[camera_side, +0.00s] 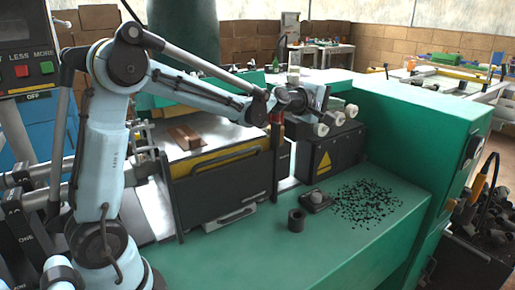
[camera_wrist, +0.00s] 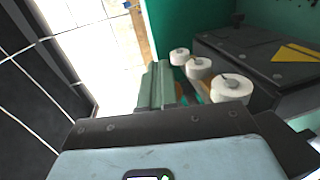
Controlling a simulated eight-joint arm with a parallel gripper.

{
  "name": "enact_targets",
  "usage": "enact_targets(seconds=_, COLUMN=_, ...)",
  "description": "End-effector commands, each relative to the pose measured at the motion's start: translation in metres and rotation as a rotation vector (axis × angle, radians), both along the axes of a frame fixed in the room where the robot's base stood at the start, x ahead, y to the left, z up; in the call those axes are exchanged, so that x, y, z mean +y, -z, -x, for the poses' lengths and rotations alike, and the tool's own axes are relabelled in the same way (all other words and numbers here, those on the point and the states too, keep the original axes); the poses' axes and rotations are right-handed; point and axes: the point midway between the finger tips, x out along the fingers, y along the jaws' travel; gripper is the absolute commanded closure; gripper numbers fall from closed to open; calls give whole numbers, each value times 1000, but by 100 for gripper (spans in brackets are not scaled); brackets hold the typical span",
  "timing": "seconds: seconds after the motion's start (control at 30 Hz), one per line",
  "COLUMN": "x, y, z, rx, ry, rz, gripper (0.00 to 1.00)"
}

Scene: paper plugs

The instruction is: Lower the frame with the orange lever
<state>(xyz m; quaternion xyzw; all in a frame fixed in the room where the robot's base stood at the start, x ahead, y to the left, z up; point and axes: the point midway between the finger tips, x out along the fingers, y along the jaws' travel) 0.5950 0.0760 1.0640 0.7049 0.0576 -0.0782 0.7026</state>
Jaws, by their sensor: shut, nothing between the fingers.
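An orange lever (camera_side: 478,188) stands upright on the right-hand side of the green machine cabinet in the side view. It is small and does not show in the wrist view. I cannot tell for certain which part is the frame; a dark frame-like assembly with a yellow band (camera_side: 218,160) sits left of centre. My gripper (camera_side: 322,108) is shut and empty, held out beside the white rollers. Its closed greenish-grey fingers (camera_wrist: 156,82) show in the wrist view. It is well to the left of the orange lever and apart from it.
White rollers (camera_wrist: 229,89) stand close right of my fingers, beside a black box with a yellow warning triangle (camera_side: 323,163). Dark plugs (camera_side: 365,203) lie scattered on the green bench near a dark ring (camera_side: 296,220). The tall green cabinet (camera_side: 408,118) stands between my gripper and the lever.

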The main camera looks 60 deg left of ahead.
Motion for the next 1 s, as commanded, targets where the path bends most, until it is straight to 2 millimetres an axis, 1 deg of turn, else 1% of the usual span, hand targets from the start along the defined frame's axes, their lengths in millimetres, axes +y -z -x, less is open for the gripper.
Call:
enact_targets(seconds=0.1, x=5, y=0, z=-3, rx=0, ry=-4, rz=0, gripper=100)
enact_targets(seconds=0.4, x=9, y=0, z=-8, rx=0, ry=-1, rz=0, gripper=100)
enact_targets(seconds=1.0, x=10, y=0, z=-9, rx=0, ry=0, rz=0, gripper=100)
